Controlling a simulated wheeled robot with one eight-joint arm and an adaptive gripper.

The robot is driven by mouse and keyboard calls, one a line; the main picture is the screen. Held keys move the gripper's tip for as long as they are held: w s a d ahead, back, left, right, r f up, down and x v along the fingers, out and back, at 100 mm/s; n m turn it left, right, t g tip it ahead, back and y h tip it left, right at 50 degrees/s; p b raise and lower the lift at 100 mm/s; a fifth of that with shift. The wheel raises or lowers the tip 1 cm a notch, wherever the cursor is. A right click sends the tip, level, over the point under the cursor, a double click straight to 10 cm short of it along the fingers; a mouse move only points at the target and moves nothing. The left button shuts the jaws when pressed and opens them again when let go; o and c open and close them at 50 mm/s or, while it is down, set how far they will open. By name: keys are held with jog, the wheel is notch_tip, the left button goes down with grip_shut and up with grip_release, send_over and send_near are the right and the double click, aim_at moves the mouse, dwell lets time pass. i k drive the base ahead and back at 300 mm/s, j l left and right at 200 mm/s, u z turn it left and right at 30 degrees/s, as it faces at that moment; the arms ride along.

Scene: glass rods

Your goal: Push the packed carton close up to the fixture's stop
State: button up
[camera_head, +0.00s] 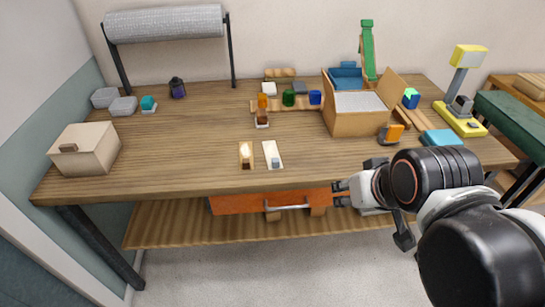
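An open cardboard carton (358,124) stands on the wooden table, right of centre toward the back, with its flaps spread. Pale grey padding (360,101) shows inside it, and whatever lies beneath is hidden. I cannot clearly make out the fixture or its stop. My gripper (338,194) is at the table's front edge, below and in front of the carton and well apart from it. Its two fingers look spread with nothing between them.
An orange tape dispenser (393,133) and a blue pad (441,138) lie right of the carton. A yellow scale-like device (462,118) stands farther right. Small coloured blocks on a wooden strip (275,106) stand to its left.

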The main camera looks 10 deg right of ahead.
aim_at(363, 112)
jog(key=i+l+u, duration=0.15)
jog(key=i+u, duration=0.2)
jog(key=i+l+u, duration=0.7)
jog(key=k+j, duration=0.05)
jog(key=j, duration=0.05)
